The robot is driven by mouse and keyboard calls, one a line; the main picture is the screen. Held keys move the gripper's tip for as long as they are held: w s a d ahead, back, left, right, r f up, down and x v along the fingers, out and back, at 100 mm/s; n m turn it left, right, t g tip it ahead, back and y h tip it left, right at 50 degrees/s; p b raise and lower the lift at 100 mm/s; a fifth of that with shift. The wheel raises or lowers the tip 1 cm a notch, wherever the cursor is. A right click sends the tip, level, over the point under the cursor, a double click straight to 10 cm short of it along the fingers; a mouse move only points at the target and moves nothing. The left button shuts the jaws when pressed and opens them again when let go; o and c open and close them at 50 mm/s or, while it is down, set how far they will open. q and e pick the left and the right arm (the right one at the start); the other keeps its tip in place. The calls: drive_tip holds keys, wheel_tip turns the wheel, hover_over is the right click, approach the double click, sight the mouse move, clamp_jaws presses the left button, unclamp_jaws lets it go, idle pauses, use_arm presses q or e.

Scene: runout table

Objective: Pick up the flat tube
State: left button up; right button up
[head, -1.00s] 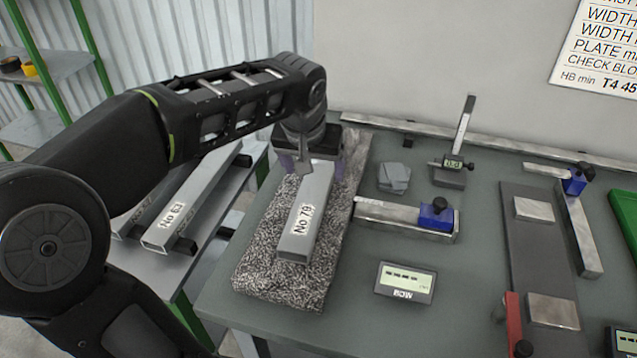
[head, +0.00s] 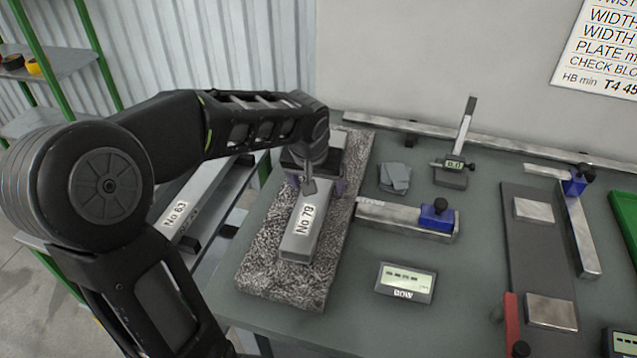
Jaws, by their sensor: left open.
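The flat tube (head: 299,243), a grey rectangular metal tube labelled No 79, lies lengthwise on a speckled grey stone plate (head: 262,272) on the table. My left gripper (head: 312,187) is open and points down over the middle to far part of this tube. Its fingers appear on either side of the tube; whether they touch it I cannot tell. The gripper and wrist hide part of the tube's far half. My right gripper is not in view.
Another tube, No 63 (head: 178,215), lies on a rack left of the table, partly behind my left arm. Right of the stone plate are a steel bar with a blue block (head: 437,214), a display box (head: 405,281) and a height gauge (head: 456,165).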

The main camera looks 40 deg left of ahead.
use_arm(q)
drive_tip(key=shift+f, duration=0.15)
drive_tip(key=shift+c, duration=0.3)
clamp_jaws()
idle(0.9)
